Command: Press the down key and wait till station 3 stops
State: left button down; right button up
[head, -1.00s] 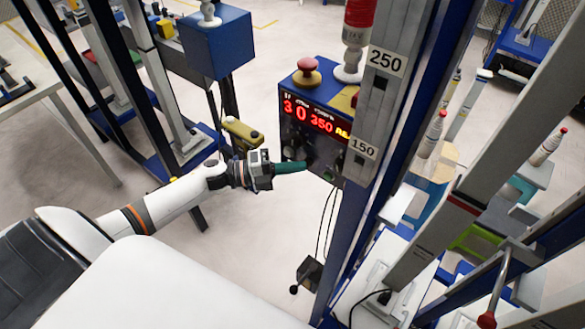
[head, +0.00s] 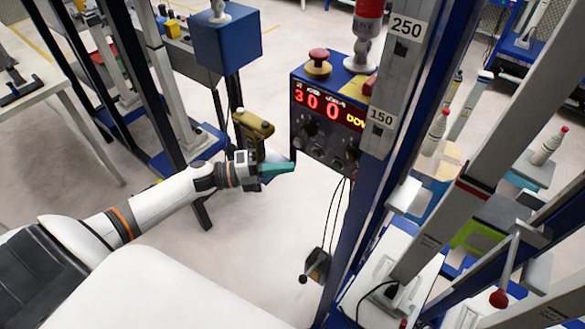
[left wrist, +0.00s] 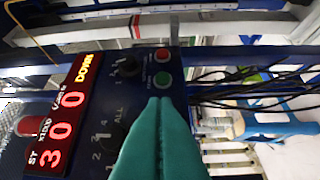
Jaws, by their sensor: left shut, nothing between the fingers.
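The blue control box (head: 318,150) has a red-lit display (head: 322,103) reading 3, 0, 0 and yellow letters. In the left wrist view the display (left wrist: 62,115) reads sideways, with DOWN in yellow. Beside it on the panel are a red key (left wrist: 162,55), a green key (left wrist: 163,79) and black selector knobs (left wrist: 128,67); the key labels are too small to read. My left gripper (head: 290,167) is shut and empty, its teal fingertips (left wrist: 160,103) pointing at the panel near the green key. In the head view the tips look apart from the panel. My right gripper is not in view.
A red mushroom button (head: 318,57) tops the box. A grey post (head: 385,110) marked 150 and 250 stands just right of it. Cables hang below to a small pendant box (head: 316,267). A blue box on a stand (head: 227,42) is behind my arm. Open floor lies left of the panel.

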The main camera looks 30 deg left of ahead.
pick_arm(q)
jog(key=b+v, duration=0.1)
jog(key=v, duration=0.6)
jog(key=shift+w+f+b, duration=0.2)
jog(key=shift+w+b, duration=0.05)
jog(key=shift+b, duration=0.1)
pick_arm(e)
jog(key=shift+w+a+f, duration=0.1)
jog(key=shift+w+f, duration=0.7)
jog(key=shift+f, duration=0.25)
pick_arm(q)
jog(key=shift+a, duration=0.1)
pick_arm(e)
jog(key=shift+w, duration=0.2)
